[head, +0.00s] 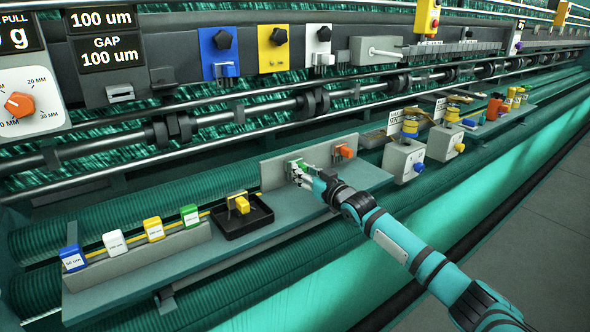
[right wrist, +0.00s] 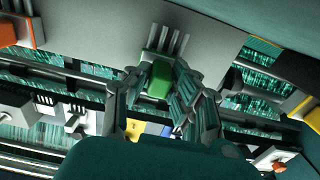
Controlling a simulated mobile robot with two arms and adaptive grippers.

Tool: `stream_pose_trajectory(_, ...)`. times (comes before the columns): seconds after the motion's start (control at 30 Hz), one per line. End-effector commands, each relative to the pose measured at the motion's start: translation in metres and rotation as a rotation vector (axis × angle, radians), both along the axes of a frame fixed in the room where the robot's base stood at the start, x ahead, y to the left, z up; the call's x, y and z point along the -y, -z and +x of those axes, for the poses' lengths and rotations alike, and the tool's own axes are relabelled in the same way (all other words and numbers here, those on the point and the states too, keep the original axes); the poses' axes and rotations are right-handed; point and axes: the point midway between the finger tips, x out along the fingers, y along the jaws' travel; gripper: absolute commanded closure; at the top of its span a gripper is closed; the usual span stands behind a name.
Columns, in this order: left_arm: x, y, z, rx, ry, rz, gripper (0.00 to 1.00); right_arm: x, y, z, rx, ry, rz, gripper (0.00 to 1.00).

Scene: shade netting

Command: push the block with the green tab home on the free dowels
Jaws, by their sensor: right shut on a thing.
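The block with the green tab (head: 308,167) is at the grey upright plate (head: 273,174) in the middle of the head view. My right gripper (head: 300,174) is shut on it, with its arm reaching in from the lower right. In the right wrist view the green tab (right wrist: 160,79) lies between the fingers (right wrist: 161,97). Several pale dowels (right wrist: 168,41) show just beyond the tab against the plate. How far the block sits on them cannot be told. My left gripper is not in view.
A black tray (head: 248,222) with a yellow piece (head: 238,203) stands to the left. Further left are several coloured tags. Grey boxes (head: 403,160) stand to the right along the shelf.

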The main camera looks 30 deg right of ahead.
Motion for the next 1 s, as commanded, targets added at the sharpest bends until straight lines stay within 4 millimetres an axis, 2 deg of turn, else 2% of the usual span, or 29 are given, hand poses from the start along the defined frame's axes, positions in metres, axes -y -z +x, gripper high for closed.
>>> stream_pose_trajectory(0.67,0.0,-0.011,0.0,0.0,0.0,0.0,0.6,0.001,0.0,-0.013,-0.001,0.0,0.0,1.0)
stream_pose_trajectory(1.0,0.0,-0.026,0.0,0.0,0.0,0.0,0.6,0.002,-0.002,-0.028,-0.001,0.0,0.0,1.0)
